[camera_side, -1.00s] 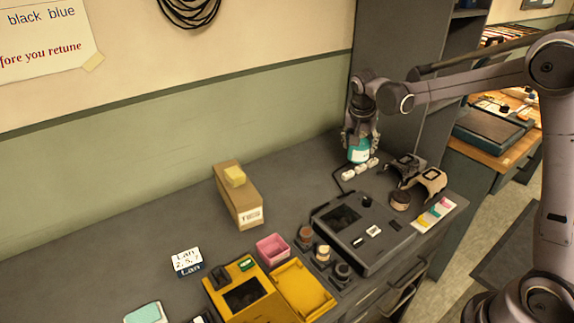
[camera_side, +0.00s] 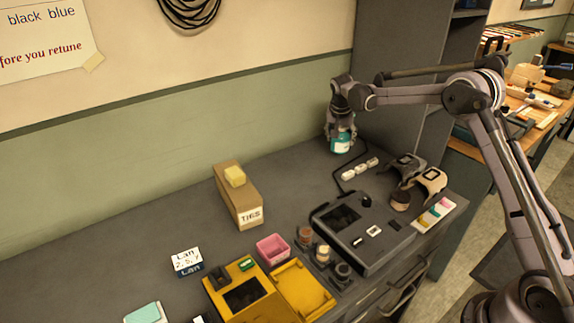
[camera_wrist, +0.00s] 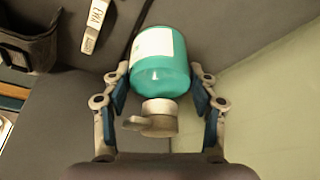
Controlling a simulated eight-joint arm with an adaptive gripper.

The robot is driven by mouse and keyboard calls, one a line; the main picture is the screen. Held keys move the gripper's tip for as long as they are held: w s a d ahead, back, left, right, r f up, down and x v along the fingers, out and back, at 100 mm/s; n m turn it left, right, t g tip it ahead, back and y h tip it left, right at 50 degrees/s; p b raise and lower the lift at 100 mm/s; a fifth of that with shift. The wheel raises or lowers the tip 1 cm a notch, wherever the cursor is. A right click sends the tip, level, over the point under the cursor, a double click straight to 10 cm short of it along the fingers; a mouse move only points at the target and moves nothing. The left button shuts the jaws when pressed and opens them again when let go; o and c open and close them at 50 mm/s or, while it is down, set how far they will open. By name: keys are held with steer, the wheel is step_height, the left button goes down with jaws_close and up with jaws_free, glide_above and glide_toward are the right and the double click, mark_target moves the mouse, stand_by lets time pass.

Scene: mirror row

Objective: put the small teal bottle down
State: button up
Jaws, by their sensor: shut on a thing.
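The small teal bottle (camera_side: 341,143) has a white label and is at the back right of the grey desk, near the wall. My gripper (camera_side: 341,132) is shut on it from above. In the wrist view the teal bottle (camera_wrist: 160,72) sits between the two fingers of my gripper (camera_wrist: 160,80), with its pale pump top (camera_wrist: 158,118) toward my palm. I cannot tell whether the bottle's base touches the desk.
A dark console (camera_side: 362,230), headsets (camera_side: 418,178) and a cardboard box (camera_side: 238,197) stand nearby. The desk between the box and the bottle is clear.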

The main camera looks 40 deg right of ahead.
mark_target(332, 150)
steer(key=shift+w+a+f, duration=0.75)
steer(key=shift+w+a, duration=0.1)
steer(key=shift+f, duration=2)
steer(key=shift+f, duration=0.1)
steer(key=o, duration=1.3)
steer(key=shift+o, duration=0.2)
